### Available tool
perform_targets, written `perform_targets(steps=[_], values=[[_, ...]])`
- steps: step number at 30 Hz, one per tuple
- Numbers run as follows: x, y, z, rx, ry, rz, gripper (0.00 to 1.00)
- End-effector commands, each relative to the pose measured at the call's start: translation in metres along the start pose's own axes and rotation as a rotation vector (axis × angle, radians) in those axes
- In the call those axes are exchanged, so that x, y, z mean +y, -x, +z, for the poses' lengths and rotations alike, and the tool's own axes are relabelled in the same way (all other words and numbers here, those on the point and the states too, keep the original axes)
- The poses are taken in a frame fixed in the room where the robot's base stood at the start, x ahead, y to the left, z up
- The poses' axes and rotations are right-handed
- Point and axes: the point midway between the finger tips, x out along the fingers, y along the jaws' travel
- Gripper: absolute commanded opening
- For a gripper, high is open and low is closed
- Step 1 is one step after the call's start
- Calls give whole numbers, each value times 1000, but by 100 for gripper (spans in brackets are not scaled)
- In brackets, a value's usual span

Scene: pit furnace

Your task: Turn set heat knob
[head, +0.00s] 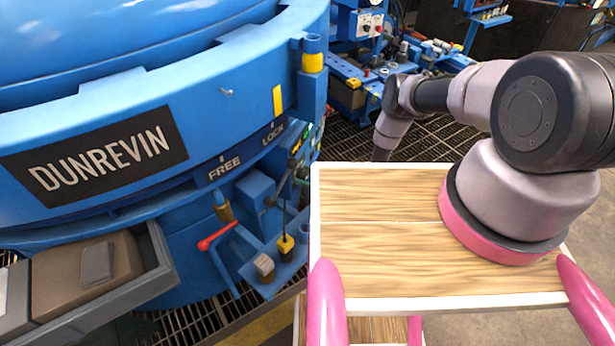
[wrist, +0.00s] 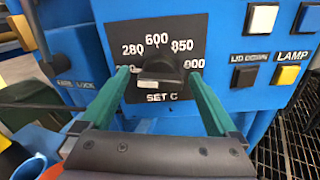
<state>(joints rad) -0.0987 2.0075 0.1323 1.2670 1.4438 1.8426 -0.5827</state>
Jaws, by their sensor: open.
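The set heat knob (wrist: 158,70) is a dark knob on a black dial plate marked "SET C" in the wrist view. Numbers 280, 600, 850 and 900 arc around it; a mark at the lower left is partly covered. My gripper (wrist: 158,74) is open, with one green finger on each side of the knob. The left finger covers part of the plate's left edge. I cannot tell whether either finger touches the knob. In the head view my gripper's fingers and the knob cannot be made out.
Beside the dial are lamp buttons (wrist: 287,75) and lid buttons (wrist: 244,77), right of the knob. The blue furnace (head: 240,75) marked "DUNREVIN" fills the left of the head view. A red-handled lever (head: 217,237) stands low on it. Floor grating (head: 435,140) lies behind my arm.

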Motion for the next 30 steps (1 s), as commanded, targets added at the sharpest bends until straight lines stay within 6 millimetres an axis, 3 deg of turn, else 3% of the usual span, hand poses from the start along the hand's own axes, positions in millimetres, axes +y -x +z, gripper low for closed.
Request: perform_targets(steps=[6,8,13,23,30], values=[[0,0,0,0,0,0,95],[0,0,0,0,0,0,76],[0,0,0,0,0,0,11],[-1,0,0,-1,-43,-2,9],[-1,0,0,-1,-185,-3,9]])
